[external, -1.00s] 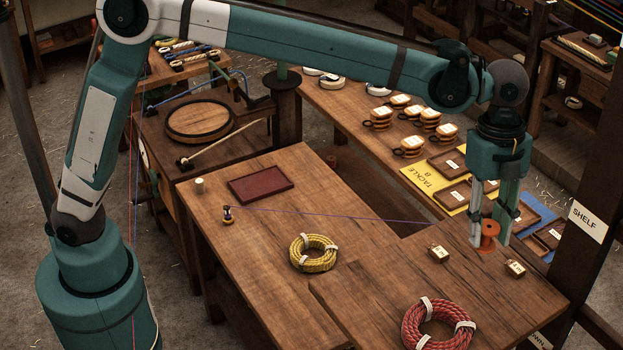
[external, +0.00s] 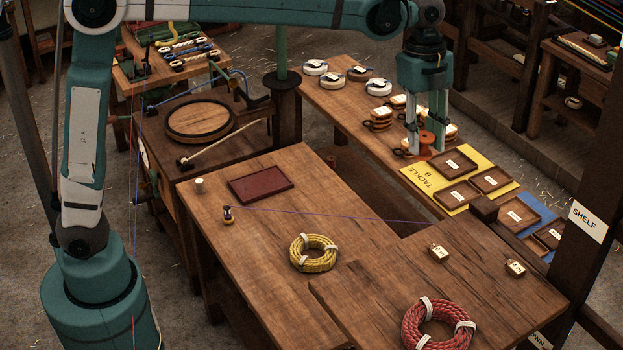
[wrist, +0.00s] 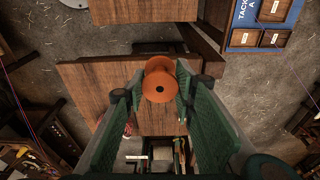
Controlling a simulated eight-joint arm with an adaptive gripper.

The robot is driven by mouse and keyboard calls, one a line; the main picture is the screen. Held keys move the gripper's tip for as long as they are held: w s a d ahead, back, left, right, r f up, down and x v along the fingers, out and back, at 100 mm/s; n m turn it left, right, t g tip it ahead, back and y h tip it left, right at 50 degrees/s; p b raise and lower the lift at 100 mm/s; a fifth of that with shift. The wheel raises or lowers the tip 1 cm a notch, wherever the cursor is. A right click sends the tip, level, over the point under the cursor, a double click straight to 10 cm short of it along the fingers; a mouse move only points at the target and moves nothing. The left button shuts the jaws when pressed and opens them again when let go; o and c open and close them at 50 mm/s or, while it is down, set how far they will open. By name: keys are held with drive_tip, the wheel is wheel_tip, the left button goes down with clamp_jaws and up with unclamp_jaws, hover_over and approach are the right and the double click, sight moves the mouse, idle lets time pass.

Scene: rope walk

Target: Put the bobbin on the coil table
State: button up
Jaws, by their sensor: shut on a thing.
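An orange bobbin (external: 427,138) is held between the fingers of my gripper (external: 427,128), above the back table in the external view. In the wrist view the bobbin (wrist: 160,85) sits between the two green finger pads, with one round flange toward the camera. A wooden table with rope coils (external: 370,255) is in the front middle; it bears a yellow rope coil (external: 313,241) and a red rope coil (external: 438,303). My gripper is behind this table in the picture and apart from it.
The back table (external: 345,110) bears several stacked mug-like blocks, white-topped reels and a yellow mat (external: 422,182) with trays. A dark red tray (external: 261,184), a small spool (external: 227,215) with a blue line and two tags stand on the coil-bearing table. A dark block (external: 483,208) stands at its back edge.

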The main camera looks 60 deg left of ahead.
drive_tip(key=s+a+n+b, duration=0.1)
drive_tip(key=a+b, duration=0.1)
drive_tip(key=a, duration=1.3)
drive_tip(key=n+b, duration=0.4)
drive_tip(key=b, duration=0.4)
hover_over(258, 238)
wheel_tip(258, 238, down, 2)
wheel_tip(258, 238, down, 43)
drive_tip(key=shift+s+a+t+p, duration=0.15)
drive_tip(key=shift+a+t+p, duration=0.15)
drive_tip(key=shift+t, duration=0.1)
drive_tip(key=shift+f+b, duration=0.65)
drive_tip(key=shift+f, duration=2.2)
drive_tip(key=shift+f+b, duration=0.5)
drive_tip(key=shift+f, duration=1.55)
